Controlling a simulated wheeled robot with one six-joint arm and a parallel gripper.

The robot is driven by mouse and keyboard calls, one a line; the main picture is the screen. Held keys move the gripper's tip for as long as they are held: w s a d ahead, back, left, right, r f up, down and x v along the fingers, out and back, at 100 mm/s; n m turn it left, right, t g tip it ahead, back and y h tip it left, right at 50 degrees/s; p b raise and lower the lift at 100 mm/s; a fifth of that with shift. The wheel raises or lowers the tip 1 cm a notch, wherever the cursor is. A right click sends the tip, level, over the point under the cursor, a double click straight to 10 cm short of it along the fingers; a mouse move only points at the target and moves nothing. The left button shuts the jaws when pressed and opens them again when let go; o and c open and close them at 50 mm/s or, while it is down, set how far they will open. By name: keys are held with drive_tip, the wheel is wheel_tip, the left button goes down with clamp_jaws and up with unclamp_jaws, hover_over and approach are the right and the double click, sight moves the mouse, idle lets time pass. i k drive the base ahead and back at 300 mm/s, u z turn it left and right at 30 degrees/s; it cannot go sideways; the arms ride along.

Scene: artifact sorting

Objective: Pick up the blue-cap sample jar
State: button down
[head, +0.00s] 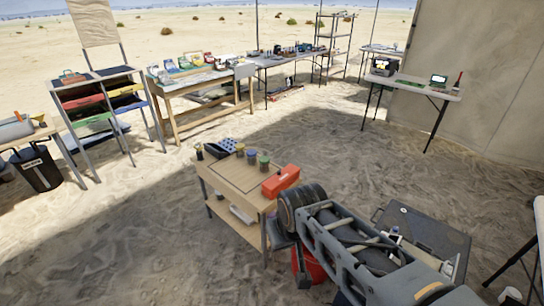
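The blue-cap sample jar (252,157) is small and stands upright on the top of a low wooden table (222,176) near the middle of the head view. It is in a short row between a jar with a yellow-orange cap (240,150) on its left and a jar with a green cap (264,162) on its right. My arm fills the lower right of the view, to the right of and nearer than the low table. My gripper cannot be made out, and nothing is seen touching the jar.
A dark tray with blue contents (221,147) is at the table's back. A dark case (425,230) lies on the sand at right. Open sand lies left of the table.

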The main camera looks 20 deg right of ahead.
sight(250, 161)
drive_tip(key=z, duration=0.25)
drive_tip(key=i, duration=1)
drive_tip(key=u, duration=0.1)
drive_tip(key=k, duration=0.35)
drive_tip(key=u, duration=1.35)
drive_tip(key=i, duration=1.75)
drive_tip(key=z, duration=0.5)
drive_tip(key=i, duration=0.3)
drive_tip(key=z, duration=0.35)
